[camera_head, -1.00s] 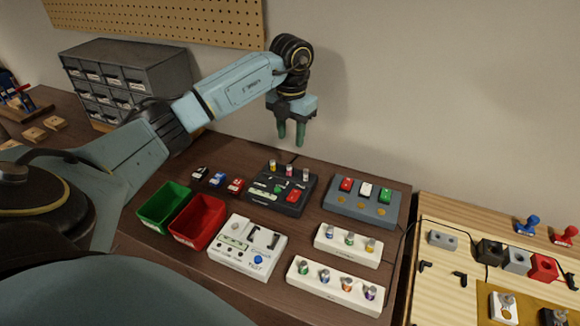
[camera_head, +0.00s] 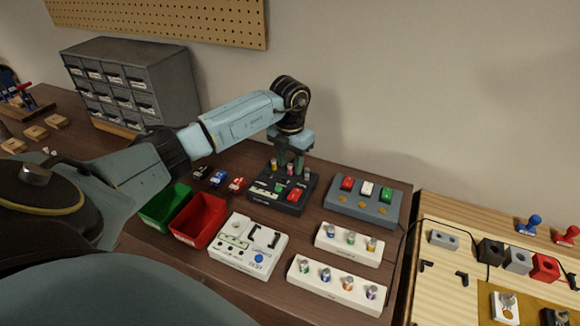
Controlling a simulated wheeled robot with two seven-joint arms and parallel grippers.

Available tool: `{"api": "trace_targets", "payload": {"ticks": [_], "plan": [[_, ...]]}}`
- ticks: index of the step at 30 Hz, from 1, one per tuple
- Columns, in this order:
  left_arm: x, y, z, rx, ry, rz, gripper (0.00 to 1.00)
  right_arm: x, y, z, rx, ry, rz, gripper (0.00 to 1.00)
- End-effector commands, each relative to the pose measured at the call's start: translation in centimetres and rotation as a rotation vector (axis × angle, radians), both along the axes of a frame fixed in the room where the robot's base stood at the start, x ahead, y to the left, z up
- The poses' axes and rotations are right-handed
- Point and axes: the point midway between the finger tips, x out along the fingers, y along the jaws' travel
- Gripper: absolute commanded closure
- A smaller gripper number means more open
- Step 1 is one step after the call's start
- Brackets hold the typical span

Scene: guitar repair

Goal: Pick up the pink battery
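The black charger (camera_head: 262,196) on the brown bench holds three small upright batteries along its back edge. The middle one looks pinkish-red and is the likely pink battery (camera_head: 290,170); its colour is hard to tell at this size. My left gripper (camera_head: 290,162) points straight down over the charger's back edge. My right gripper is not in view.
A green bin (camera_head: 165,211) and a red bin (camera_head: 200,221) stand at left. A white tester (camera_head: 233,262), two white battery racks (camera_head: 358,253) (camera_head: 329,294) and a grey switch box (camera_head: 362,207) surround the charger. A grey drawer cabinet (camera_head: 150,58) stands behind my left arm.

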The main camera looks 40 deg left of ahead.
Motion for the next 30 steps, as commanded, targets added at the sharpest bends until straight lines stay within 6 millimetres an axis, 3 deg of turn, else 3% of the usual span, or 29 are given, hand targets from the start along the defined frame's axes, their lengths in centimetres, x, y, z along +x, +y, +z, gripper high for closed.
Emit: {"api": "trace_targets", "payload": {"ticks": [1,9,19,30], "plan": [[0.0,0.0,0.0,0.000,0.000,0.000,0.68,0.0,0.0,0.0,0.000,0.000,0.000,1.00],[0.0,0.0,0.1,0.000,0.000,0.000,1.00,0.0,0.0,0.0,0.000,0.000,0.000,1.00],[0.1,0.0,0.8,0.000,-0.002,0.000,1.00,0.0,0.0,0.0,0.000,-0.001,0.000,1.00],[0.1,0.1,7.7,0.001,-0.005,0.000,1.00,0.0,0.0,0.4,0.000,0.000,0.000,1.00]]}}
